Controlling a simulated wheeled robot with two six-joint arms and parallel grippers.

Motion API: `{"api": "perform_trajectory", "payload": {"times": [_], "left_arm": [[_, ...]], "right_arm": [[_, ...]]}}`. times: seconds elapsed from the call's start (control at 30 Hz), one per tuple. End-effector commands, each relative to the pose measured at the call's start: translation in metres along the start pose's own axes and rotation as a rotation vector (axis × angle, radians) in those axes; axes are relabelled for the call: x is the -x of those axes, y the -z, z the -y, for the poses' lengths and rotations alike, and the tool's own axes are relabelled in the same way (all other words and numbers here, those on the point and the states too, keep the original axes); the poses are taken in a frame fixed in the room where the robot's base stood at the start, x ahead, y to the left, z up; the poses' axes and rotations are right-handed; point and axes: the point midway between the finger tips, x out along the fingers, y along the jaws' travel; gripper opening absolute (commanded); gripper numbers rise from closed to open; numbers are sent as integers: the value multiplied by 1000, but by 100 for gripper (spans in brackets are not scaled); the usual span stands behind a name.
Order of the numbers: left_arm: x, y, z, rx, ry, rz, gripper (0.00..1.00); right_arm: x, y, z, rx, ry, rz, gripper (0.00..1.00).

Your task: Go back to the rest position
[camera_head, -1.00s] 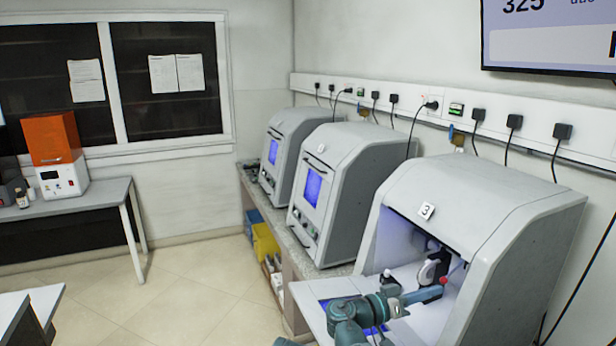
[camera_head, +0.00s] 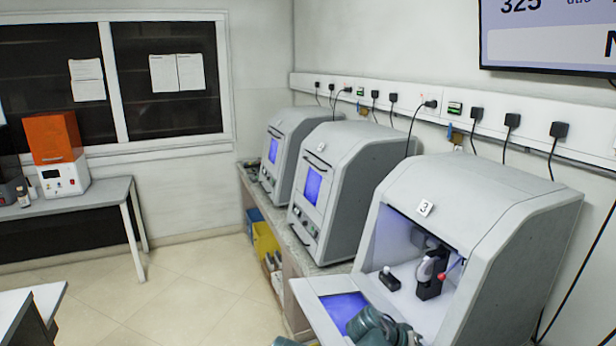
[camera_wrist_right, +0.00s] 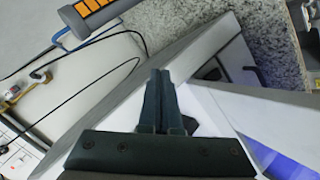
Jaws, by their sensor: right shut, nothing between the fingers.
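My right gripper (camera_wrist_right: 160,100) shows in the right wrist view with its two dark fingers together and nothing between them. In the head view only a teal part of my arm shows at the bottom, in front of the machine labelled 3 (camera_head: 520,215); the fingers are out of the frame. That machine is open at the front, with a blue screen (camera_head: 343,308) on its lowered front panel. Inside stand a black and white device (camera_head: 430,274) with a red-tipped part and a small black piece (camera_head: 389,280). My left gripper is not in view.
Two closed grey machines (camera_head: 345,185) (camera_head: 292,150) stand farther along the counter against the wall. An orange and white device (camera_head: 58,155) sits on a table at the left. Open tiled floor (camera_head: 170,300) lies between. Cables hang from the wall sockets (camera_head: 475,114).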

Motion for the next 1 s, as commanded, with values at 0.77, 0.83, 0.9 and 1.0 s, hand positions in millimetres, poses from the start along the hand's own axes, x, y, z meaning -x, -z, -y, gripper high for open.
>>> {"api": "perform_trajectory", "payload": {"times": [0.77, 0.83, 0.9, 1.0], "left_arm": [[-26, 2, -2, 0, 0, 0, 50], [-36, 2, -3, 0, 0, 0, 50], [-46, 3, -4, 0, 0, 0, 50], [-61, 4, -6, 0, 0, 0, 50]], "right_arm": [[51, -132, 126, 454, 829, 286, 0], [55, -144, 137, 494, 823, 281, 0], [59, -157, 148, 535, 816, 276, 0], [65, -176, 164, 595, 806, 267, 0]]}}
